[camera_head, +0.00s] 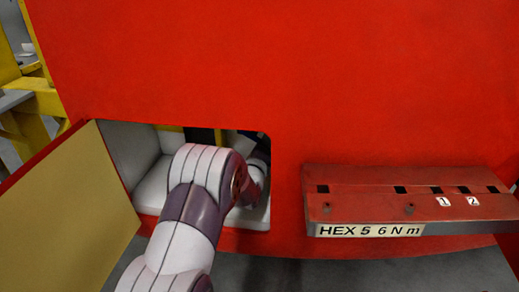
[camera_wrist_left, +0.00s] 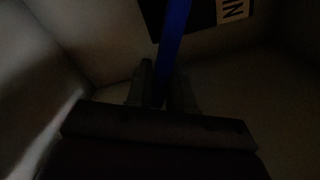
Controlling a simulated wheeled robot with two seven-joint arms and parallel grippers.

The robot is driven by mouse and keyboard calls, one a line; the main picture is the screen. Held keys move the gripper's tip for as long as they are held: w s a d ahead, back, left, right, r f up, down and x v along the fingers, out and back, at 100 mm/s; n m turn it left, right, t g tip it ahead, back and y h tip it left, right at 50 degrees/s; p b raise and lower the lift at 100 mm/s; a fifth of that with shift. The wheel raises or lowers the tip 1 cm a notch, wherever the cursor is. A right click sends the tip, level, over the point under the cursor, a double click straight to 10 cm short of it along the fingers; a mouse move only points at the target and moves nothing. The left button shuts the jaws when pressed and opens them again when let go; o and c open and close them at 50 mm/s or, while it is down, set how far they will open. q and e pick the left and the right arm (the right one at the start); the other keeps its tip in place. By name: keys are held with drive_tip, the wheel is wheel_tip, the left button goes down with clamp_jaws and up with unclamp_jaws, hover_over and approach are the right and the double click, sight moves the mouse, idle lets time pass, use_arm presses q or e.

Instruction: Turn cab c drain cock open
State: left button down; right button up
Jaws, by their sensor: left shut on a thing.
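My left arm reaches into a light grey recess (camera_head: 150,190) in the red nosecone; its gripper is hidden behind my arm and the recess edge in the head view. In the dark left wrist view, my left gripper (camera_wrist_left: 161,88) is shut on a blue bar (camera_wrist_left: 172,38), which runs up between the fingers and looks like the drain cock handle. A dark plate (camera_wrist_left: 205,16) with a pale label (camera_wrist_left: 235,9) lies behind the bar. The label letters are only partly visible. The cock's body and its marked positions cannot be made out. My right gripper is in neither view.
An open hatch door (camera_head: 70,215), yellowish inside, stands left of the recess. A red tool shelf (camera_head: 400,180) labelled "HEX 5 6 N m" juts out at the right. Yellow framework (camera_head: 35,105) stands at the far left. The recess walls are close around my left gripper.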

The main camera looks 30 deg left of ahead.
use_arm(q)
drive_tip(key=r+n, duration=0.1)
drive_tip(key=n, duration=0.2)
drive_tip(key=shift+d+r, duration=0.35)
drive_tip(key=shift+r, duration=0.05)
drive_tip(key=shift+r+n, duration=0.35)
drive_tip(key=shift+n, duration=0.35)
drive_tip(key=shift+r+n, duration=0.3)
drive_tip(key=shift+n, duration=0.4)
drive_tip(key=c, duration=1.1)
unclamp_jaws()
drive_tip(key=shift+r, duration=0.1)
